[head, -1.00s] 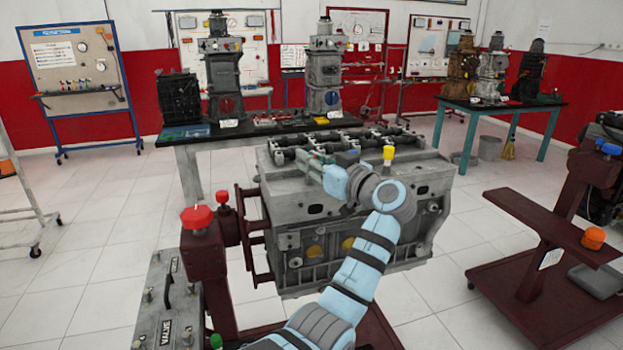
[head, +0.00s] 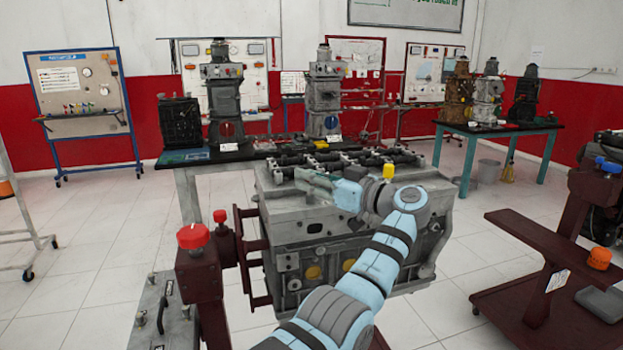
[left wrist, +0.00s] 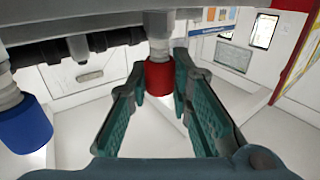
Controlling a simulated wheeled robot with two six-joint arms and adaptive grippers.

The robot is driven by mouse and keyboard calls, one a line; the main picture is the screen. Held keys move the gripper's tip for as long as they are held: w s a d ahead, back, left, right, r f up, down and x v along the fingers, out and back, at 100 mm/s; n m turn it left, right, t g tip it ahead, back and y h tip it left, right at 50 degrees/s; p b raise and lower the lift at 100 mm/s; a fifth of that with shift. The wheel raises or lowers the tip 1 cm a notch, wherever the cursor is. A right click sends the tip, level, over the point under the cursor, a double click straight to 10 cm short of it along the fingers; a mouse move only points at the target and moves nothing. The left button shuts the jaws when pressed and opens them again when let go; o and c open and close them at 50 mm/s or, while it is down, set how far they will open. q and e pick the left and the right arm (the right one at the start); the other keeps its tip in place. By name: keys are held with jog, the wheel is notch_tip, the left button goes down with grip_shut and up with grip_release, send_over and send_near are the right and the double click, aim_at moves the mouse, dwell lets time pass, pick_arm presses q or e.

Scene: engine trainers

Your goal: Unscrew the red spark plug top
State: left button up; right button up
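The red spark plug top (left wrist: 158,76) shows in the left wrist view, at the end of a pale metal plug. My left gripper (left wrist: 160,88) is open, with one fingertip on each side of the red top and narrow gaps between. In the head view my left gripper (head: 308,182) is over the top of the grey engine block (head: 300,222), and the red top cannot be made out there. A blue top (left wrist: 24,124) is at the left of the wrist view. A yellow top (head: 388,172) stands on the engine right of my gripper. My right gripper is not in view.
Red knobs (head: 193,236) sit on the dark red stand at the left of the engine. A black-topped table (head: 185,160) with other engines stands behind. A dark red stand (head: 540,255) is at the right. Open tiled floor lies between.

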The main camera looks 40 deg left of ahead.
pick_arm(q)
jog(key=o, duration=0.4)
jog(key=shift+w+a+f, duration=0.1)
jog(key=shift+a+f, duration=0.05)
jog(key=d, duration=1.2)
